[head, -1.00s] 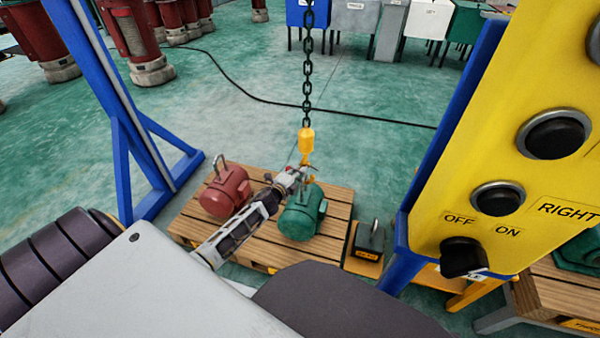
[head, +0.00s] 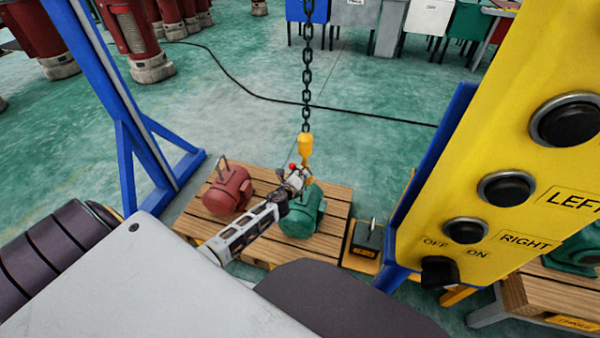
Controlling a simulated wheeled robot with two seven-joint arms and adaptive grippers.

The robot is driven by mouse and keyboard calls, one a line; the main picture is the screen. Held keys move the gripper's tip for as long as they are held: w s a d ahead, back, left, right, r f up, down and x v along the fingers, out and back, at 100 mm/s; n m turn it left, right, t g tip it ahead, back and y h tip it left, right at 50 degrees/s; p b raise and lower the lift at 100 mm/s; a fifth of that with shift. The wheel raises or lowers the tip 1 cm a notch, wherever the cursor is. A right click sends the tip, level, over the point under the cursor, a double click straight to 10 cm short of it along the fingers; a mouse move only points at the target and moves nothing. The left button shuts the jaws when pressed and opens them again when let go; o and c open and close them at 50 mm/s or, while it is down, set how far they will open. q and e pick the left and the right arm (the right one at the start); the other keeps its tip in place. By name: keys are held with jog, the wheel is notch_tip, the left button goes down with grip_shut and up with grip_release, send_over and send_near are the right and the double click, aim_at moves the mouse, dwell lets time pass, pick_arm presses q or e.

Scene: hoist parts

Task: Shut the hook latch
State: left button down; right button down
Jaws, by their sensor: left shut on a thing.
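The yellow hook (head: 305,146) hangs on a dark chain above the green motor (head: 301,214). My left arm reaches in from the lower left. My left gripper (head: 300,179) is at the lower part of the hook, just above the green motor. It is shut on the hook latch, which is too small and too covered to show its exact position. A small red knob (head: 292,166) shows beside the hook at the gripper. The fingertips and the hook's mouth are partly hidden. My right gripper is not in view.
The red motor (head: 228,190) stands left of the green one on a wooden pallet (head: 335,200). A black block (head: 368,236) sits right of it. A yellow control panel (head: 520,130) with black buttons fills the right side. A blue post (head: 108,90) stands left.

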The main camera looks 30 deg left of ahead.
pick_arm(q)
jog(key=shift+w+d+r+m, duration=0.15)
jog(key=shift+w+r+m, duration=0.15)
jog(key=shift+r+m, duration=0.3)
jog(key=shift+w+r, duration=0.1)
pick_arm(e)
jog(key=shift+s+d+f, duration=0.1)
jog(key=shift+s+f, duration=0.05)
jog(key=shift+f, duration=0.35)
pick_arm(q)
jog(key=c, duration=1.1)
grip_release()
jog(key=shift+c, duration=0.2)
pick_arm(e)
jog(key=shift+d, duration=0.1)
pick_arm(q)
jog(key=shift+s, duration=0.2)
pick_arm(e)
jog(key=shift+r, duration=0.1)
pick_arm(q)
jog(key=shift+s+d, duration=0.1)
jog(key=shift+s, duration=0.1)
jog(key=d+v, duration=0.1)
jog(key=v, duration=1)
jog(key=shift+s, duration=0.35)
